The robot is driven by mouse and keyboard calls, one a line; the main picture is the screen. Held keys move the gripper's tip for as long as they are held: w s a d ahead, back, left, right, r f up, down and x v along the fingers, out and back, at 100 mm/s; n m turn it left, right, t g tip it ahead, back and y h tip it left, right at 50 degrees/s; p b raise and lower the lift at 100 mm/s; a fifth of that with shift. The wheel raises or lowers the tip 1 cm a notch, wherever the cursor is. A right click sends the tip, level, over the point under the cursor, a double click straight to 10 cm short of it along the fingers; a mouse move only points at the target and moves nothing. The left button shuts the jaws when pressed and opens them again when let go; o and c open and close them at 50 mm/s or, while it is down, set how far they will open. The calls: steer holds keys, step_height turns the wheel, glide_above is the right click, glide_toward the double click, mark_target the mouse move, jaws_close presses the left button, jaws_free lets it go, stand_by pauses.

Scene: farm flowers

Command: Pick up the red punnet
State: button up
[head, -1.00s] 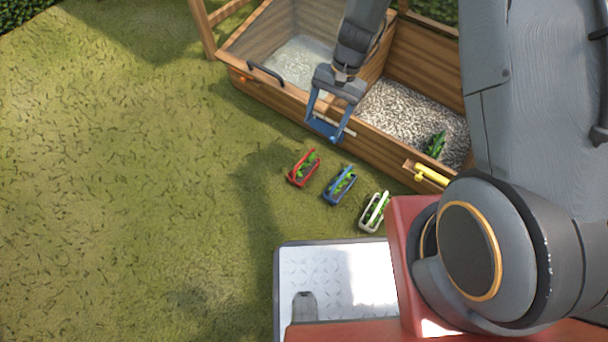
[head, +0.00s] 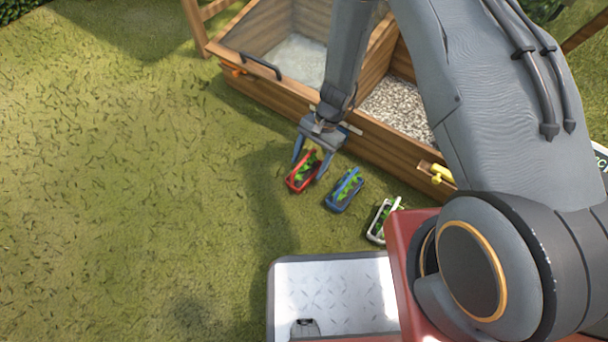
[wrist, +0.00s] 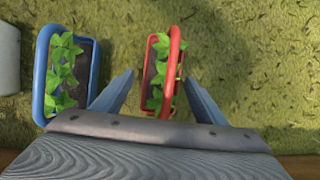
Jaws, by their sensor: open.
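The red punnet (head: 302,176) stands on the grass with green leafy plants in it. It is the leftmost of three punnets in the head view. My gripper (head: 308,166) is open, with its fingers pointing down at the red punnet. In the wrist view the red punnet (wrist: 146,84) lies between the two open fingers of my gripper (wrist: 162,92), with clear gaps at both sides. I cannot tell how far above it the fingertips are.
The blue punnet (head: 335,200) stands close to the right of the red one, near one finger in the wrist view. A white punnet (head: 374,235) is farther right. A wooden planter box (head: 262,96) stands just behind. Open grass (head: 120,200) lies to the left.

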mark_target(303, 174)
steer(key=shift+b+x, duration=1.2)
steer(key=shift+x, duration=0.95)
steer(key=shift+s+a+r, duration=0.1)
steer(key=shift+s, duration=0.05)
steer(key=shift+c, duration=0.5)
steer(key=c, duration=1)
